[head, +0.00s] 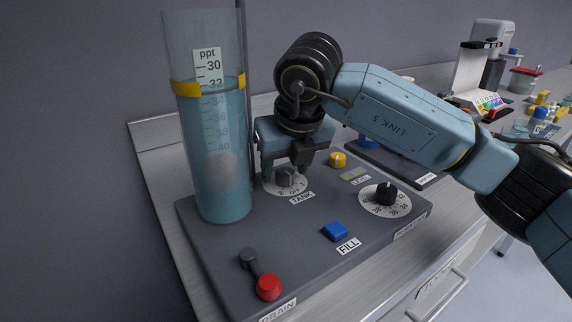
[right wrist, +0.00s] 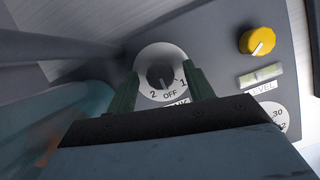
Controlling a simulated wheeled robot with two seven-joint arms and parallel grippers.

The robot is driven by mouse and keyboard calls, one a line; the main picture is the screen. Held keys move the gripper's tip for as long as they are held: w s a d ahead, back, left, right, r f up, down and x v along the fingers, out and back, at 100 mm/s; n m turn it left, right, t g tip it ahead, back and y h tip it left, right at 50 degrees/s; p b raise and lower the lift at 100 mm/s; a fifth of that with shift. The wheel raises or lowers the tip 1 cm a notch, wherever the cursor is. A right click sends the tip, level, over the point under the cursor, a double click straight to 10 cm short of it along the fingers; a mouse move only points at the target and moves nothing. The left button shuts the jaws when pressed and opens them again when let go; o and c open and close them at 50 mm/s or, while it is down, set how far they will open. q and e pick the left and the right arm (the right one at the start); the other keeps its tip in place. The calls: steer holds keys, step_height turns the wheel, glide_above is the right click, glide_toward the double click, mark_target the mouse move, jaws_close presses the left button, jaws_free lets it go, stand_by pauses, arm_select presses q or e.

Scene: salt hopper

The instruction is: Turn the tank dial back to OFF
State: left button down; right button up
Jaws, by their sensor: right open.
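The tank dial (head: 286,178) is a dark knob on a round white plate marked OFF, 1 and 2, on the grey panel beside the tall tank. In the right wrist view the dial (right wrist: 160,76) lies between my fingertips, with OFF at the bottom, 2 at left and 1 at right. A small pale mark on the knob seems to point towards OFF, but it is too small to be sure. My right gripper (head: 285,172) is open and points down, one finger on each side of the knob; I see no clear contact. My left gripper is not in view.
The tank (head: 222,165) of blue water stands just left of the dial. A yellow knob (head: 338,159), a black dial (head: 385,193), a blue FILL button (head: 335,231) and a red DRAIN handle (head: 268,287) share the panel. Several small items crowd the far right counter.

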steer(key=shift+r, duration=0.1)
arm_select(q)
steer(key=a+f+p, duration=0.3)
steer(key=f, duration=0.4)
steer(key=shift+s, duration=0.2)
arm_select(e)
steer(key=v, duration=1.3)
